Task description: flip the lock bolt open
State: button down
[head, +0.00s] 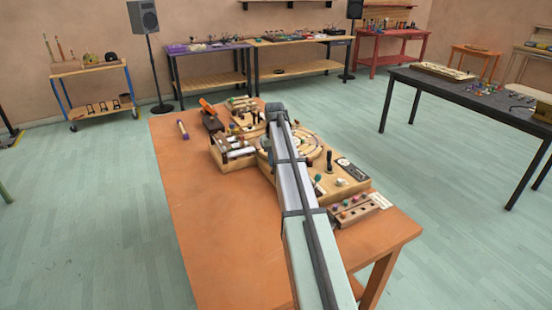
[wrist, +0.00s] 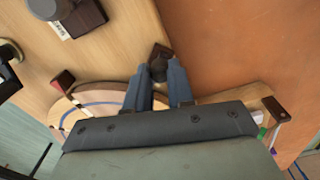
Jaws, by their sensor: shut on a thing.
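The lock bolt (wrist: 158,68) appears to be the small dark piece with a rounded grey knob at the edge of the wooden board (wrist: 118,50) in the wrist view. My gripper (wrist: 168,78) is shut on its knob, with a blue-grey finger on either side. The fingers and wrist hide part of the piece, so I cannot tell how far it is turned. In the head view my arm covers the gripper and the bolt.
The board lies on an orange table (head: 200,240) with its left and front parts clear. A dark block with a grey knob (wrist: 48,8) stands at the wrist view's upper left. A round wooden track (wrist: 75,110) lies beside my fingers. An orange-handled tool (head: 207,106) lies nearby.

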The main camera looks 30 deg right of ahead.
jog(key=c, duration=1)
grip_release()
jog(key=shift+s+a, duration=0.15)
jog(key=shift+o, duration=0.2)
jog(key=shift+r, duration=0.15)
notch_tip(320, 180, up, 14)
jog(key=shift+f, duration=0.2)
